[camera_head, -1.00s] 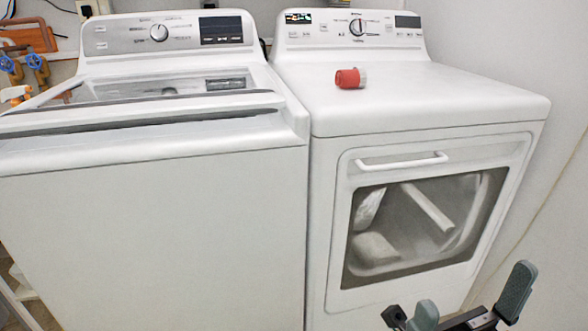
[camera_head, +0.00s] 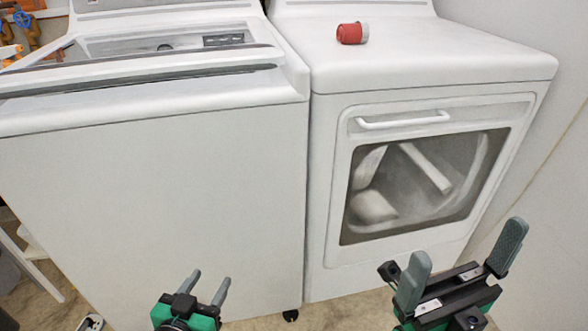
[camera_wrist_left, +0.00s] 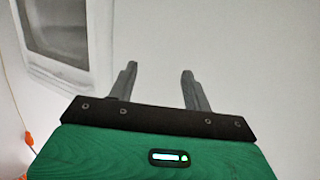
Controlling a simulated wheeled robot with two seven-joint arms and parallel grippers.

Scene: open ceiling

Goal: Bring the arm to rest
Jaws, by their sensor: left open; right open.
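My left gripper (camera_head: 207,288) is low in front of the washer in the head view. Its two grey fingers are apart with nothing between them. It also shows in the left wrist view (camera_wrist_left: 159,80), open and empty, with a pale surface beyond it. My right gripper (camera_head: 461,262) is at the lower right in front of the dryer. Its fingers are wide apart and empty. Neither gripper is seen holding anything.
A white washer (camera_head: 160,190) stands at left and a white dryer (camera_head: 325,220) with a handle (camera_head: 403,121) at right. A red and white cup-like object (camera_head: 352,33) lies on the dryer top. Bare floor (camera_head: 350,311) shows in front.

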